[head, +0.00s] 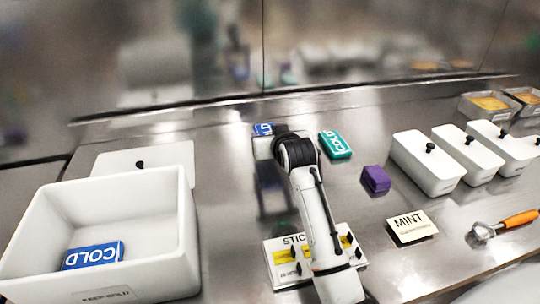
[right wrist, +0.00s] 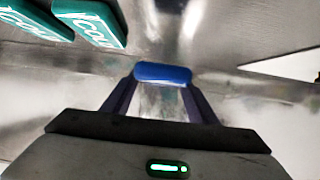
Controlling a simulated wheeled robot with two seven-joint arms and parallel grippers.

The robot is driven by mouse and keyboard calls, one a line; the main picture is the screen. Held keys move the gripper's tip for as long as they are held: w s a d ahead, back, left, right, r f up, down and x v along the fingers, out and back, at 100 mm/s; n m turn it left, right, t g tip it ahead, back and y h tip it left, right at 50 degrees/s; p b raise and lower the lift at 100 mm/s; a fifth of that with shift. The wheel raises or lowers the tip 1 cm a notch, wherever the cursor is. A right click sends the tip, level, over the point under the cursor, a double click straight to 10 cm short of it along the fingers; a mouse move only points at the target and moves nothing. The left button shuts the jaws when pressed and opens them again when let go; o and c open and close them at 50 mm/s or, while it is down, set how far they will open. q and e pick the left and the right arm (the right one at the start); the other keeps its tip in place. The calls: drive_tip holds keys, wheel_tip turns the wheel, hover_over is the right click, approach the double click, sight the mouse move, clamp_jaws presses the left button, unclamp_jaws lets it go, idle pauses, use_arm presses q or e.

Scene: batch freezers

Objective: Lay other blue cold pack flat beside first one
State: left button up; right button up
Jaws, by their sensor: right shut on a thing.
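One blue cold pack (head: 93,256), marked COLD, lies flat on the floor of the white bin (head: 165,225) at the left in the head view. The other blue cold pack (head: 262,128) is at the far middle of the counter, at the end of my right arm. My right gripper (right wrist: 162,85) is shut on this pack, which shows end-on as a blue block (right wrist: 163,72) between the fingertips in the right wrist view. The arm hides part of the gripper in the head view. My left gripper is not in view.
A teal pack (head: 335,145) and a purple block (head: 376,179) lie right of my arm. White lidded tubs (head: 427,165) stand further right. A MINT card (head: 411,227), an orange-handled scoop (head: 505,222) and a STIC-labelled holder (head: 283,262) are nearer. A white lid (head: 150,157) lies behind the bin.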

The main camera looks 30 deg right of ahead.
sight(270, 161)
drive_tip(key=shift+f, duration=2.9)
drive_tip(key=shift+f, duration=0.1)
drive_tip(key=o, duration=1.2)
